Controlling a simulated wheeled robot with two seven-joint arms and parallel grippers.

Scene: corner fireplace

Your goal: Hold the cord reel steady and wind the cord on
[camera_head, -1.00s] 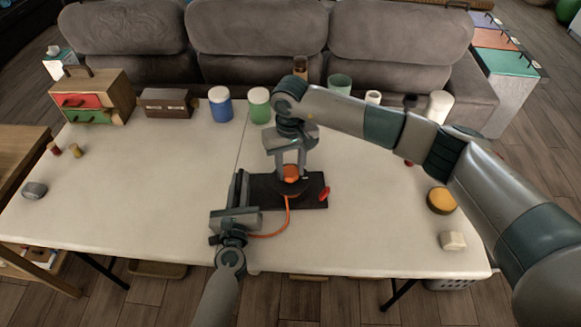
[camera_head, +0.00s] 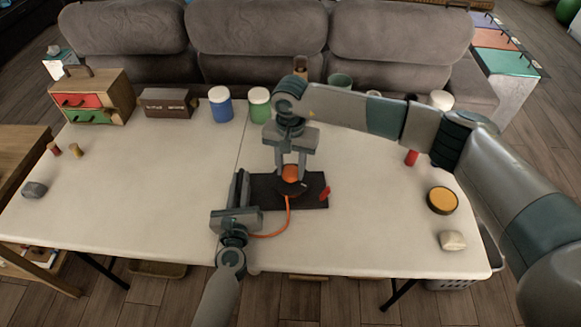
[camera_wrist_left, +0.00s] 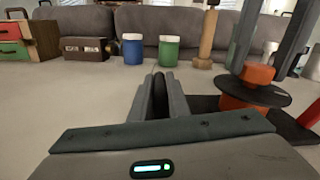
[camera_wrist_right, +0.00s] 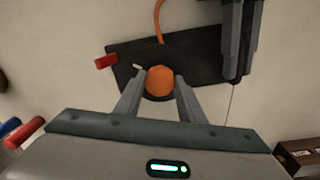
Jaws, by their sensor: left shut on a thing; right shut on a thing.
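The cord reel stands on a black base plate (camera_head: 313,197) at the table's middle front. The reel has a dark round disc (camera_wrist_left: 254,92) and an orange knob (camera_head: 291,173) on top. My right gripper (camera_head: 291,170) points down and is shut on the orange knob, a finger on each side in the right wrist view (camera_wrist_right: 160,85). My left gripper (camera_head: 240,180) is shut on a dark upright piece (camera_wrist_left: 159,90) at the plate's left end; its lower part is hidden. An orange cord (camera_head: 287,212) runs from the reel toward the front and curves left behind my left gripper.
A blue jar (camera_head: 221,106), a green jar (camera_head: 259,106), a brown box (camera_head: 168,103) and a drawer cabinet (camera_head: 95,97) line the back. A yellow-topped round thing (camera_head: 442,200) sits right.

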